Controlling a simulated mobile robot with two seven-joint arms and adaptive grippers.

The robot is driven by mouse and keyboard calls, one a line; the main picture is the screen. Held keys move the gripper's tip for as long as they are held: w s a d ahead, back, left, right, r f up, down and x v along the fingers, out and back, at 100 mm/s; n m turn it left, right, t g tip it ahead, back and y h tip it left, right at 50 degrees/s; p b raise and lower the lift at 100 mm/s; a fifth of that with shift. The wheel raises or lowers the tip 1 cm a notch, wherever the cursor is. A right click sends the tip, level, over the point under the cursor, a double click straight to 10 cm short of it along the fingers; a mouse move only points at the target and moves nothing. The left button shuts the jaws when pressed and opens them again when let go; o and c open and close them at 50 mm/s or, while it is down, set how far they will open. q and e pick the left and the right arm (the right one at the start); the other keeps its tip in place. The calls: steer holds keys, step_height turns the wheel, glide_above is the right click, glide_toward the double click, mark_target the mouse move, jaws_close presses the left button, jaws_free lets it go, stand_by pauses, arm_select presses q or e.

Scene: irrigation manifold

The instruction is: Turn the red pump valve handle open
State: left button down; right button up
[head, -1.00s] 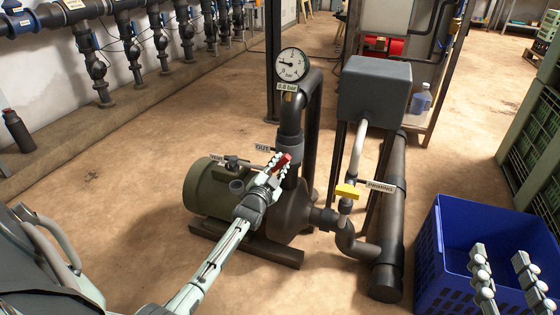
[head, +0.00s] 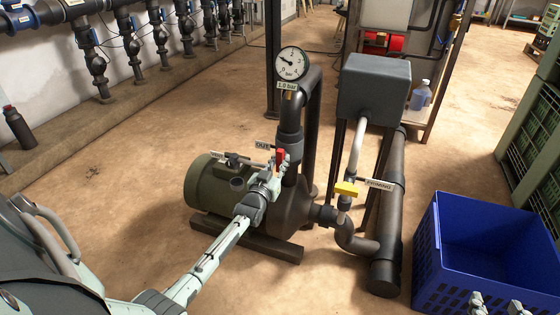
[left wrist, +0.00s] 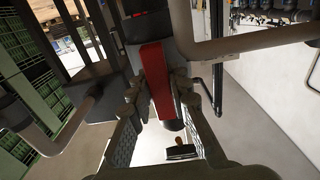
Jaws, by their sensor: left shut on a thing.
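The red valve handle (head: 280,156) is at the OUT label (head: 263,146) on the pump's outlet pipe. In the head view it points nearly along the upright pipe. My left gripper (head: 279,168) is shut on it. In the left wrist view the red handle (left wrist: 156,80) lies between the two fingers (left wrist: 158,100); the valve body behind it is partly hidden. My right gripper (head: 497,305) shows only its fingertips at the bottom right, apart with nothing between them, over the blue crate's front side.
A pressure gauge (head: 292,63) reads about 1.0 bar. A yellow handle (head: 346,188) sits by the PRIMING label (head: 378,183). The green pump motor (head: 207,188) lies left of the outlet pipe. A blue crate (head: 430,255) stands at the right.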

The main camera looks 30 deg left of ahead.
stand_by(0.5)
arm_select(q)
steer(key=c, duration=1.4)
jaws_free()
steer(key=v, duration=1.2)
